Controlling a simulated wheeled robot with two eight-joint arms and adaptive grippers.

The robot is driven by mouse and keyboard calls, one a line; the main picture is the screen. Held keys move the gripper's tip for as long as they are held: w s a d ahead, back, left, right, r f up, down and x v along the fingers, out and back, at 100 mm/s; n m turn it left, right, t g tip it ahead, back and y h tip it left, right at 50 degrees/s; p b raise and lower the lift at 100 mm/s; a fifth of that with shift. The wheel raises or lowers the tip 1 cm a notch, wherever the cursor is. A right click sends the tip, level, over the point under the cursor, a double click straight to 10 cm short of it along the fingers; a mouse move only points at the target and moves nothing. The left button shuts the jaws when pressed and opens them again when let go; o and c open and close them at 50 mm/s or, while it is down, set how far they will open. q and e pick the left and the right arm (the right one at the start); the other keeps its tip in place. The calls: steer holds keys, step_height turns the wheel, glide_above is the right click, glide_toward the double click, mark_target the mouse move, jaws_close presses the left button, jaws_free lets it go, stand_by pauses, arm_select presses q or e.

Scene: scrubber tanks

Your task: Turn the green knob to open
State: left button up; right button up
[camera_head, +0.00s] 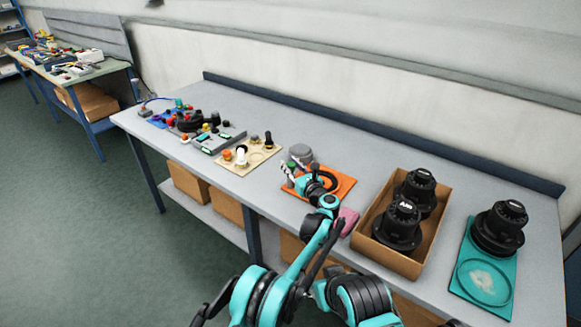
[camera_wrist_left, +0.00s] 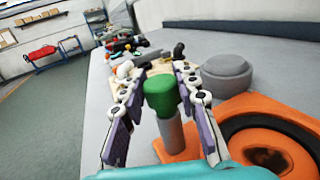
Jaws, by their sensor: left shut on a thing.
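The green knob (camera_wrist_left: 160,96) sits upright on a grey stem (camera_wrist_left: 170,132) at the edge of an orange plate (camera_wrist_left: 236,108) in the left wrist view. In the head view the orange plate (camera_head: 343,189) lies mid-table, with a black ring on it. My left gripper (camera_head: 289,174) reaches over the plate's left side. In the left wrist view its two fingers (camera_wrist_left: 154,72) stand on either side of the knob and are shut on it. The fingers hide part of the knob's sides. My right gripper is not in view.
A grey round cap (camera_head: 300,153) stands behind the plate. A cardboard box (camera_head: 431,247) with black fittings and a teal plate (camera_head: 471,240) stand right. A beige board (camera_head: 236,166) with knobs lies left. A pink block (camera_head: 348,220) is near the front edge.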

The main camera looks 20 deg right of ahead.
mark_target(290, 163)
arm_select(q)
steer(key=shift+n+g+y, duration=0.3)
steer(key=shift+n+y, duration=0.3)
steer(key=shift+y, duration=0.3)
steer(key=o, duration=1.2)
step_height(290, 163, up, 10)
steer(key=shift+r, duration=0.1)
